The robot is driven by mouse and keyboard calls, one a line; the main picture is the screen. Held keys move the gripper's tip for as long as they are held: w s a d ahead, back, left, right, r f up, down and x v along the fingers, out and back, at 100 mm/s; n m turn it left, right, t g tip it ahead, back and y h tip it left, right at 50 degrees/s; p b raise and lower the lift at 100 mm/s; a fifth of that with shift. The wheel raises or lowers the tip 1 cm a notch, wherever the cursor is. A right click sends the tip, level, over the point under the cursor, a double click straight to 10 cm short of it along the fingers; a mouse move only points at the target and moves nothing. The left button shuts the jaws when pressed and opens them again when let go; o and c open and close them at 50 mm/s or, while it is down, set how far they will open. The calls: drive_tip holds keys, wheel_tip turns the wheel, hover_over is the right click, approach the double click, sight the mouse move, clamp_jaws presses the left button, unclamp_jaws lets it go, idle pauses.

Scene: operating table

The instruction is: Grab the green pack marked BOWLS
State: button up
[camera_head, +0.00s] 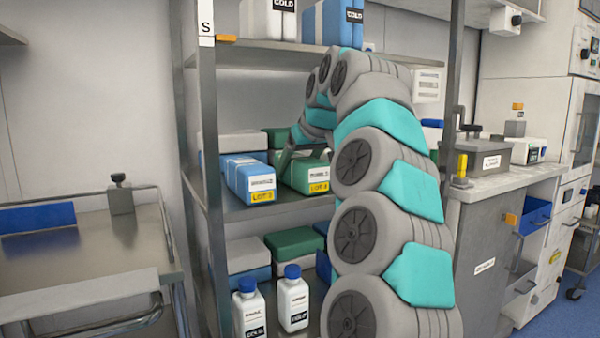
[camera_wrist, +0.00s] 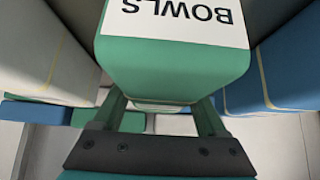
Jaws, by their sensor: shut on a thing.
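The green pack marked BOWLS (camera_wrist: 175,68) fills the middle of the wrist view, its white label upside down at the top. My gripper (camera_wrist: 165,115) has a finger on each side of this pack and is shut on it. In the head view a green pack (camera_head: 305,173) with a yellow tag sits on the middle shelf, with my gripper (camera_head: 287,160) at its left side. My arm hides part of the shelf to the right of it.
A blue pack (camera_head: 248,178) stands close on the left of the green pack. Shelf posts and the upper shelf (camera_head: 270,55) bound the space. White bottles with blue caps (camera_head: 293,300) stand on the lower shelf. A steel table is at left, a counter at right.

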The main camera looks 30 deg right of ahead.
drive_tip(key=shift+c, duration=1.2)
drive_tip(key=shift+r, duration=0.25)
